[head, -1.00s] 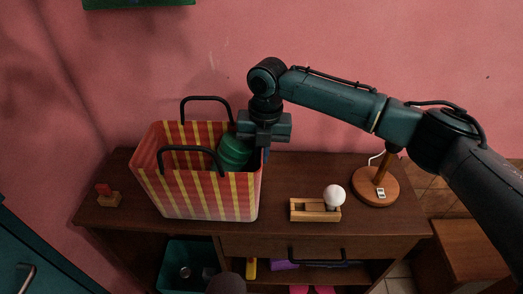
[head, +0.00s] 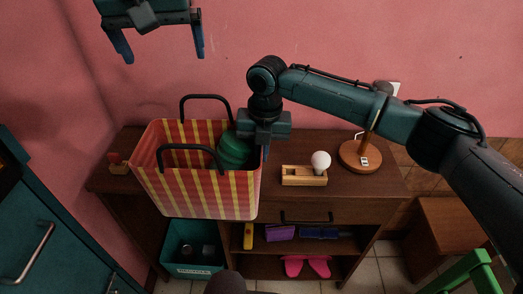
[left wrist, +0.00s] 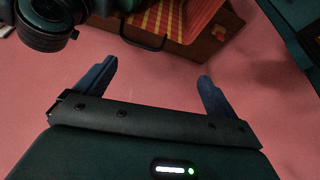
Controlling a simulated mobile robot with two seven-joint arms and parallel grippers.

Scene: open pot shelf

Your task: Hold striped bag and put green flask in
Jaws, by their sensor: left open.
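The red-and-yellow striped bag (head: 205,193) has black handles and an open top. In the head view it is upright at the shelf's front edge, its lower part overlapping the shelf front. The green flask (head: 234,149) is inside it, at the right side; its lower part is hidden. My right gripper (head: 266,150) is at the bag's right rim and appears shut on it; its fingertips are partly hidden. My left gripper (head: 164,57) is open and empty, above the bag and to its left. The bag also shows at the top of the left wrist view (left wrist: 188,18).
On the brown shelf top (head: 300,150) are a wooden block with a white ball (head: 320,161), a lamp base (head: 360,157) and a small red-topped block (head: 118,163). Below are a teal bin (head: 193,268), a purple item (head: 279,233) and pink items (head: 305,265). A green chair (head: 470,275) stands lower right.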

